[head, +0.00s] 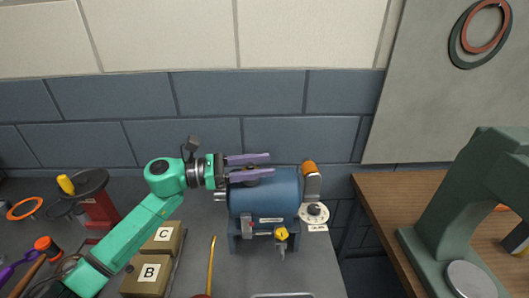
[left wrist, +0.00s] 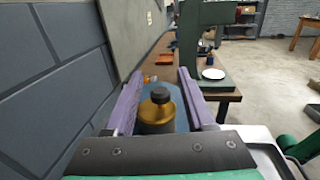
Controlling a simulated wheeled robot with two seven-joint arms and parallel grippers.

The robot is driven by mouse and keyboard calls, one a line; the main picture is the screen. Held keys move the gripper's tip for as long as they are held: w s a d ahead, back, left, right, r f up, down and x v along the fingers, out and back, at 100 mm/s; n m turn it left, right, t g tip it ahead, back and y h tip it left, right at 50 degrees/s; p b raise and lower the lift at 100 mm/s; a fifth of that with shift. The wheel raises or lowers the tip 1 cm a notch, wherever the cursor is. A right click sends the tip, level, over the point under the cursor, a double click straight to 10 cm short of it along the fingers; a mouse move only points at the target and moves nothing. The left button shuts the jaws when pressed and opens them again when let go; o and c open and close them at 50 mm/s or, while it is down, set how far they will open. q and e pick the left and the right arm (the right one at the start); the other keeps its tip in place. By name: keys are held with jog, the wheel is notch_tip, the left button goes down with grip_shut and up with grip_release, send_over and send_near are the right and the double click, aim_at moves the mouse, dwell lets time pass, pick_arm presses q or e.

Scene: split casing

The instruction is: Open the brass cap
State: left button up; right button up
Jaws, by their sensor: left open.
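A blue cylindrical casing (head: 275,194) lies on its side in a cradle on the grey bench. In the left wrist view, a brass-coloured round cap (left wrist: 158,118) with a black knob (left wrist: 160,95) stands on top of the blue casing (left wrist: 180,120). My left gripper (head: 268,167) is open above the casing top, its two purple fingers pointing right in the head view. In the left wrist view, the fingers (left wrist: 158,84) stand on either side of the brass cap, with gaps visible. In the head view the fingers largely hide the cap. My right gripper is not in view.
A yellow knob (head: 281,233) sits on the casing's front. An orange-capped part (head: 309,168) and a round dial (head: 314,212) are at its right. A green press (head: 470,205) stands right.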

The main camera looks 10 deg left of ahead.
pick_arm(q)
jog(key=shift+w+d, duration=0.2)
jog(key=shift+d, duration=0.35)
grip_shut()
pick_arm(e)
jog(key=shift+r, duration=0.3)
